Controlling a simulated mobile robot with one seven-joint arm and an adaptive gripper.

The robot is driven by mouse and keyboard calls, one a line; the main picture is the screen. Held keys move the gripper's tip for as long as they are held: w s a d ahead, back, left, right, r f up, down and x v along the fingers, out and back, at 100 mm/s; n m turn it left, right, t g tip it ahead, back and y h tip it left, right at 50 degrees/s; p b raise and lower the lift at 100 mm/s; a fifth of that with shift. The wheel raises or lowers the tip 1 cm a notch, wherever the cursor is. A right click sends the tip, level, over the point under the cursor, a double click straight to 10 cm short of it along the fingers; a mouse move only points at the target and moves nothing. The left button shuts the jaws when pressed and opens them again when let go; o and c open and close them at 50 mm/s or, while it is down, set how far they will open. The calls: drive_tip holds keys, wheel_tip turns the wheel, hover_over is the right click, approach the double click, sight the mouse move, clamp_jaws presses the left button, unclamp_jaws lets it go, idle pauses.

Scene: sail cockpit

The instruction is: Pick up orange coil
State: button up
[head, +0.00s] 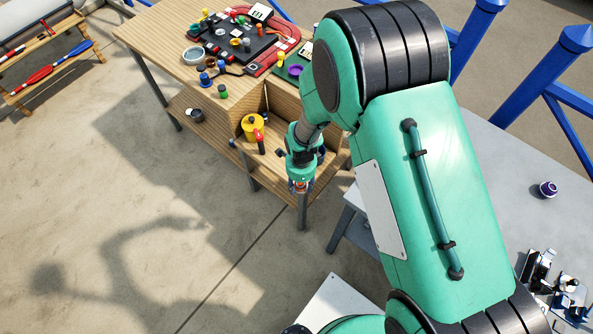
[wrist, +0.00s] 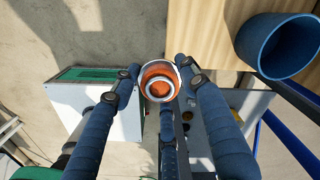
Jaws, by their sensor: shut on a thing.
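The orange coil (wrist: 160,81) shows in the wrist view as an orange ring with a pale rim and a pale centre. It sits between the blue padded fingertips of my gripper (wrist: 160,84), which is shut on it. In the head view my gripper (head: 300,184) hangs in front of the lower shelf of the wooden bench, and only a small orange patch shows at its tip. The fingers and the rest of the coil are mostly hidden there.
The wooden bench (head: 150,28) holds a crowded dark board (head: 240,42) and several small parts. A yellow pot (head: 252,126) stands near my gripper. A blue cup (wrist: 262,42) is at the right in the wrist view.

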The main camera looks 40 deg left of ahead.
drive_tip(key=shift+s+d+r, duration=0.15)
drive_tip(key=shift+s+d, duration=0.65)
drive_tip(key=shift+d, duration=0.3)
drive_tip(key=shift+s+d+r, duration=0.1)
drive_tip(key=shift+s+d, duration=0.65)
drive_tip(key=shift+d, duration=0.3)
